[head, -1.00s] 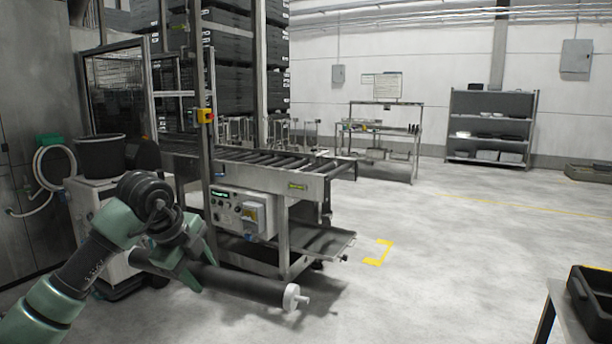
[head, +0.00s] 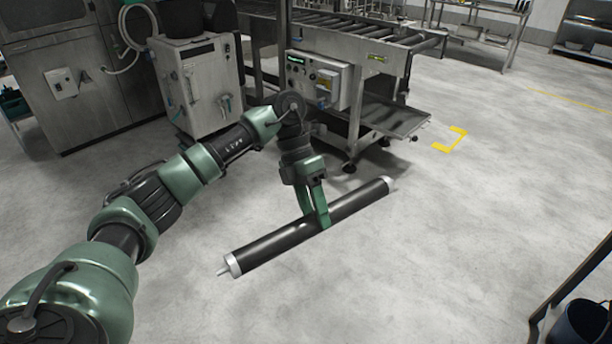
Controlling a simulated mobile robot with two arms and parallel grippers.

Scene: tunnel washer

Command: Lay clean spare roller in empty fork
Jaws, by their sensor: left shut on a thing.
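The roller (head: 270,246) is a long black tube with pale grey end caps and a thin shaft stub at its near left end. It hangs level or nearly so above the floor, running from lower left to upper right in the head view. My left gripper (head: 320,219) is shut around it near the middle. The roller conveyor (head: 400,38) stands behind at the top, partly cut off by the picture edge. I cannot tell an empty fork on it from here. My right gripper is not in view.
A control box (head: 318,82) sits on the conveyor's side, with a low metal shelf (head: 395,118) below. A white cabinet (head: 200,85) on casters stands left of it. A bench leg and a dark blue bin (head: 585,322) are at lower right. The floor between is clear.

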